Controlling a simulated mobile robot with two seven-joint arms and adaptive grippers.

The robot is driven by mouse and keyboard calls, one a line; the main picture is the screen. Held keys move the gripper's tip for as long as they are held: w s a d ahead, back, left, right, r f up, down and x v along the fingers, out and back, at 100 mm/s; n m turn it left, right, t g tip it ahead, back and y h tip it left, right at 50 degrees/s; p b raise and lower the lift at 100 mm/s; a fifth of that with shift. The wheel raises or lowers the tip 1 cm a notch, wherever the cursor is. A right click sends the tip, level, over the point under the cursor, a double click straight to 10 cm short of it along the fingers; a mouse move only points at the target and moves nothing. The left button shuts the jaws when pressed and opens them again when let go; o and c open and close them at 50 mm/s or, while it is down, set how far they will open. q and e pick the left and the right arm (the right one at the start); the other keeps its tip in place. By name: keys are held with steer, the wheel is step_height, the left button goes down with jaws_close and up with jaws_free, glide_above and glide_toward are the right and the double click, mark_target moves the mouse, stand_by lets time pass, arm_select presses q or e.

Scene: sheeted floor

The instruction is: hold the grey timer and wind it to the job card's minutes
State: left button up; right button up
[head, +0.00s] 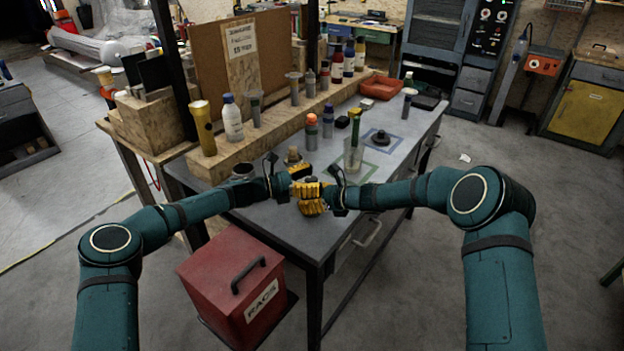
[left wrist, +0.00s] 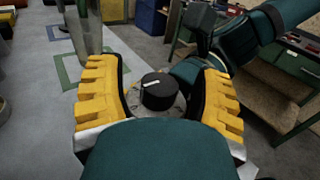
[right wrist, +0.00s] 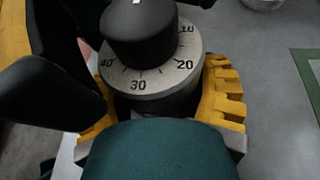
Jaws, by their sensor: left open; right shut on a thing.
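The grey timer shows in the right wrist view as a round body with a pale dial (right wrist: 150,82) marked 10, 20, 30 and 40. Its black knob (right wrist: 140,35) is on top, with a white mark at the picture's upper edge; it also shows in the left wrist view (left wrist: 158,95). My right gripper (head: 312,204) is shut on the timer's body. My left gripper (head: 296,180) is open, its fingers (left wrist: 158,85) on either side of the knob with gaps visible. In the head view the grippers mostly hide the timer. The job card (head: 240,38) appears to read 15.
The grey table (head: 260,213) has a wooden ledge (head: 220,160) with bottles along its back. A clear beaker (head: 353,157) stands near the green square outline; a black object (head: 380,138) sits in the blue one. A red box (head: 235,275) is on the floor in front.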

arm_select(q)
jaws_close()
steer(key=shift+g, duration=0.3)
steer(key=shift+m+g+h, duration=0.3)
steer(key=shift+m+g, duration=0.4)
jaws_free()
